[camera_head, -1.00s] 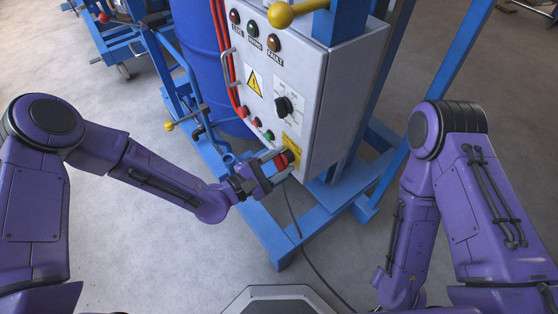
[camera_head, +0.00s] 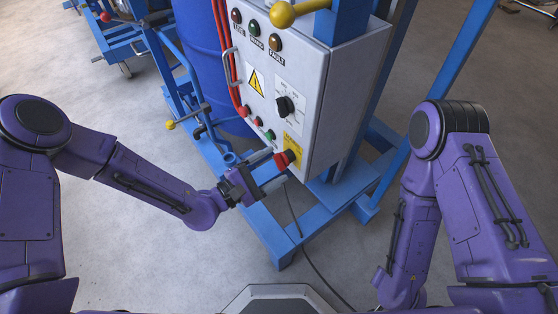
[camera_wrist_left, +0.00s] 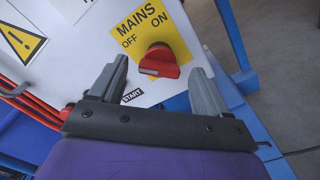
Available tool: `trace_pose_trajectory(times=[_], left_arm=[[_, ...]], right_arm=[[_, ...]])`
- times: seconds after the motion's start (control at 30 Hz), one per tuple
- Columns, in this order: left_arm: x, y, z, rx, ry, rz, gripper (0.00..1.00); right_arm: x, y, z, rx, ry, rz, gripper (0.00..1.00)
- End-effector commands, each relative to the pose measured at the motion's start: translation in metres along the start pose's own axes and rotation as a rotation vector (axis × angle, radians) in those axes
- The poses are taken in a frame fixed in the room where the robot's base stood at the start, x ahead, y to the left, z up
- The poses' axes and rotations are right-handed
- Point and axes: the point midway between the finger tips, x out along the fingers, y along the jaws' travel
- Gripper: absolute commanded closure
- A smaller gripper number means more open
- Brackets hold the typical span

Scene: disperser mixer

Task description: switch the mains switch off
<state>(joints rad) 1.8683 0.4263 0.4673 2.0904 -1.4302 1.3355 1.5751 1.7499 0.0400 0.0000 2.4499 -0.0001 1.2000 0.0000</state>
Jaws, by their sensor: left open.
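The mains switch is a red knob (camera_head: 286,158) low on the front of the grey control box, on a yellow label. In the left wrist view the knob (camera_wrist_left: 160,62) shows its red grip bar lying nearly level in the picture, below the words OFF and ON; I cannot tell which word it points to. My left gripper (camera_head: 271,169) is open and empty just in front of the switch. In the left wrist view its fingers (camera_wrist_left: 160,85) stand on either side of the knob, apart from it. My right gripper is out of view.
The control box (camera_head: 322,110) also carries lamps, a black selector (camera_head: 284,106), and red and green buttons. A blue drum (camera_head: 200,50) stands behind it. The blue frame (camera_head: 285,235) runs beneath the box. A yellow ball knob (camera_head: 282,15) is above. Open floor lies in front.

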Motion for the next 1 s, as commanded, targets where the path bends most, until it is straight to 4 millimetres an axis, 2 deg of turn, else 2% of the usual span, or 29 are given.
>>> trace_pose_trajectory(times=[0.03, 0.2, 0.33, 0.47, 0.9, 1.0], left_arm=[[-0.013, 0.001, -0.001, -0.001, 0.004, 0.002, 0.23], [-0.052, 0.001, 0.000, -0.003, 0.003, 0.002, 0.23], [-0.069, 0.001, 0.000, 0.000, 0.002, 0.002, 0.23], [-0.075, 0.000, 0.000, 0.000, 0.001, 0.000, 0.23], [-0.075, 0.000, 0.000, 0.000, 0.001, 0.000, 0.23], [-0.074, -0.001, 0.000, 0.052, 0.001, -0.002, 0.23]], right_arm=[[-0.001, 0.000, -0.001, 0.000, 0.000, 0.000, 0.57], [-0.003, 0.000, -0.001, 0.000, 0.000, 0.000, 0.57], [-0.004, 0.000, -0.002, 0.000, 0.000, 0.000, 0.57], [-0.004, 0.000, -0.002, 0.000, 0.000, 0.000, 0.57], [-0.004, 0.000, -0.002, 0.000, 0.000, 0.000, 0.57], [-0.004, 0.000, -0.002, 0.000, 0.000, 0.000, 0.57]])
